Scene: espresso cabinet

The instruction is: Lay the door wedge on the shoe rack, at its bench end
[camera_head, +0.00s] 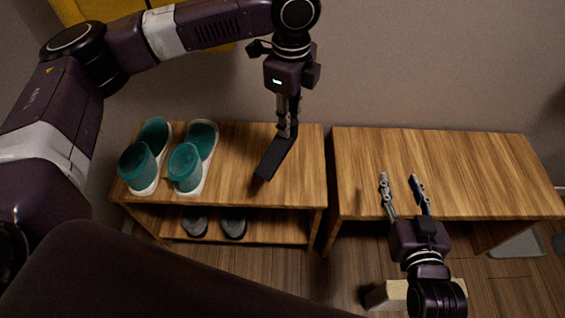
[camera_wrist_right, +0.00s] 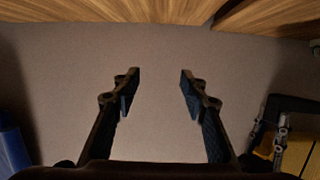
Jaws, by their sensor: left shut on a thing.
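The door wedge (camera_head: 273,157) is a dark, flat, elongated piece. My left gripper (camera_head: 288,130) is shut on its upper end and holds it at a slant over the right part of the shoe rack's top (camera_head: 236,172). I cannot tell whether the wedge touches the wood. The shoe rack is wooden with a lower shelf, and its right end faces the bench (camera_head: 430,165) across a narrow gap. My right gripper (camera_head: 399,178) is open and empty over the front of the bench; its open fingers also show in the right wrist view (camera_wrist_right: 160,80).
Teal and white shoes (camera_head: 190,165) stand on the left half of the rack top. Dark shoes (camera_head: 232,223) are on the lower shelf. A pale block (camera_head: 388,295) lies on the floor near my right arm. The rack top around the wedge is clear.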

